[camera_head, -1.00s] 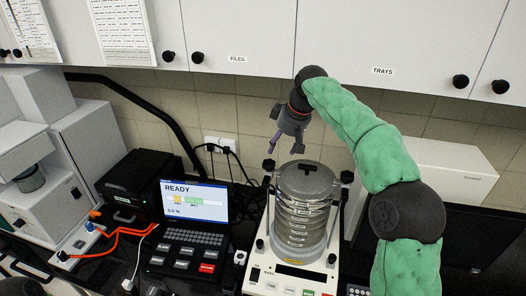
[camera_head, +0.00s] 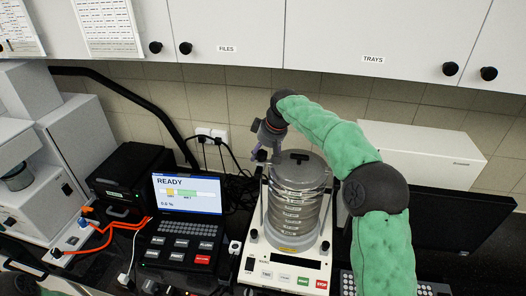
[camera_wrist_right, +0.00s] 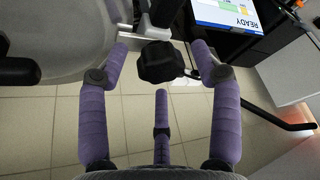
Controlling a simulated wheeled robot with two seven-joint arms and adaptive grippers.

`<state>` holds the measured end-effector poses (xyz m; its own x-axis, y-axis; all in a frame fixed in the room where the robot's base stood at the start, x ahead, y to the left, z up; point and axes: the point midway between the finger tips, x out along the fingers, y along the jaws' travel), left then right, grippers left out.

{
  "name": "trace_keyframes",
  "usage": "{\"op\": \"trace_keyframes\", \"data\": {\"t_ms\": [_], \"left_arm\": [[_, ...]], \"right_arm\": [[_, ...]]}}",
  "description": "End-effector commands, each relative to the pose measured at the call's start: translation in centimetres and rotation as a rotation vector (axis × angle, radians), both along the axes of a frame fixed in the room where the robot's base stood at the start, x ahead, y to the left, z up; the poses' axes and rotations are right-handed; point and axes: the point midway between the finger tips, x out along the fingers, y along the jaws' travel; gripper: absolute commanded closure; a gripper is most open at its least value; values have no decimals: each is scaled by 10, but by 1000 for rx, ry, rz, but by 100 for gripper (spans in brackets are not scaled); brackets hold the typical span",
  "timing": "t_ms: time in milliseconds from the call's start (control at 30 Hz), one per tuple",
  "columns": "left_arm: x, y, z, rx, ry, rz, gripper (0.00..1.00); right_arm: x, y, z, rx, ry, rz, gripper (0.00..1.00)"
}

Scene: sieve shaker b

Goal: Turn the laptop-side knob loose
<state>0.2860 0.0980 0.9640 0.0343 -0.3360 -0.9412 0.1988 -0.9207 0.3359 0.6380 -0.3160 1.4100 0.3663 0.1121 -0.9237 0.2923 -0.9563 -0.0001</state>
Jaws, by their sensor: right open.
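The laptop-side knob (camera_wrist_right: 160,62) is black and lobed, on a pale clamp bar beside the sieve stack's lid. In the right wrist view it lies between the spread purple fingers of my right gripper (camera_wrist_right: 162,54), with gaps on both sides. My left gripper is out of view.
The lid has a black handle close to my right gripper. A black box (camera_head: 124,180) and orange cables stand left of the laptop. Wall cabinets (camera_head: 230,30) hang above, and a white box (camera_head: 425,152) is at the back right, behind my right arm.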

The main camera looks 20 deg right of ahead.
Motion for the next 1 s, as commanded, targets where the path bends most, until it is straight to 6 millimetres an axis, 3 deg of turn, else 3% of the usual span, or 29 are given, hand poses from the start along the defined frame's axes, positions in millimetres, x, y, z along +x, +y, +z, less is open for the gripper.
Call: {"op": "trace_keyframes", "data": {"t_ms": [267, 400, 467, 1000], "left_arm": [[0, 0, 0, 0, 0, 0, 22], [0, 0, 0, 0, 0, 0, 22], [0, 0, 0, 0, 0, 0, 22], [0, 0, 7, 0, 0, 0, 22]], "right_arm": [[1, 0, -1, 0, 0, 0, 36], [0, 0, -1, 0, 0, 0, 75], [0, 0, -1, 0, 0, 0, 87], [0, 0, -1, 3, 6, 78, 88]]}}
